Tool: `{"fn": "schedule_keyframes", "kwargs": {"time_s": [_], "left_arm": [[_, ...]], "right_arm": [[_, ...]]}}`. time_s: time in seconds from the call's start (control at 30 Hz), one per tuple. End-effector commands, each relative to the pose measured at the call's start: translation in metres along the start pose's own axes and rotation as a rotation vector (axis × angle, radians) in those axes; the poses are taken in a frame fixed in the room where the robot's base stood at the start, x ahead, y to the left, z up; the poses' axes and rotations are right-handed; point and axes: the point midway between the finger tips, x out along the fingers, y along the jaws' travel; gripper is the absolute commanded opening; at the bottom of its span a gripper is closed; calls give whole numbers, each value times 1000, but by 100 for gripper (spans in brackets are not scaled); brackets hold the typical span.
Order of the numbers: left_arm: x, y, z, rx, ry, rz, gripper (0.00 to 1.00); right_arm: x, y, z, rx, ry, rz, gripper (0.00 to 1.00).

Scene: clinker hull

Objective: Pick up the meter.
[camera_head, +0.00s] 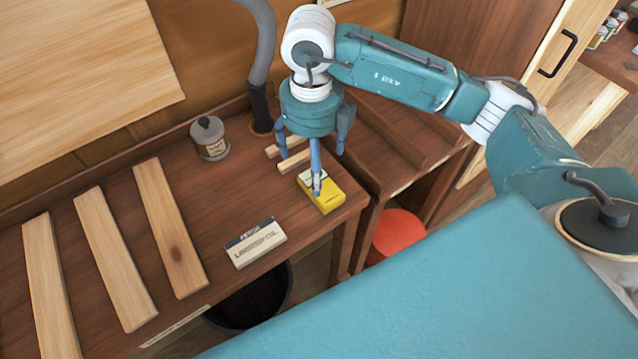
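A small yellow block-like thing, which I take to be the meter (331,199), lies on the brown workbench (215,235) near its right end. Its far end is pale. My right gripper (313,168), on the teal and white arm from the right, is above it, pointing down with its fingers spread. One finger passes in front of the meter and hides part of it. I cannot tell whether that fingertip touches it. No thing shows held between the fingers. My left gripper is not in view.
A labelled box (256,243) lies near the bench's front edge. A grey lidded jar (209,138) stands at the back. Several wooden planks (170,228) lie at left; short wood strips (292,160) lie behind the meter. A grey hose (263,50) rises behind. A red-orange bucket (398,235) is below right.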

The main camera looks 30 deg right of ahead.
Motion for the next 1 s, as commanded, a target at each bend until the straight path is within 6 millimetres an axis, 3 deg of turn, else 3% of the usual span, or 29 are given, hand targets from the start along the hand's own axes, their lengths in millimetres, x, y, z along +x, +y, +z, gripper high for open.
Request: {"fn": "schedule_keyframes", "kwargs": {"time_s": [0.1, 0.37, 0.53, 0.7, 0.97, 1.0], "left_arm": [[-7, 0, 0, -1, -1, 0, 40], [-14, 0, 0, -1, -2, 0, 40], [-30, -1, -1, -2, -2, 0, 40], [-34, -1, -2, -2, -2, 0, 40], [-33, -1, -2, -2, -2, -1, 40], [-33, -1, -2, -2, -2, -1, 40]], "right_arm": [[20, 0, -2, 0, 7, 2, 91], [42, -1, -3, -2, 4, 3, 91], [64, -7, -8, -1, 7, 4, 91], [86, -6, -7, -3, 3, 6, 91], [90, -6, -6, -5, 0, 5, 91], [90, -6, -6, -5, 0, 5, 85]]}}
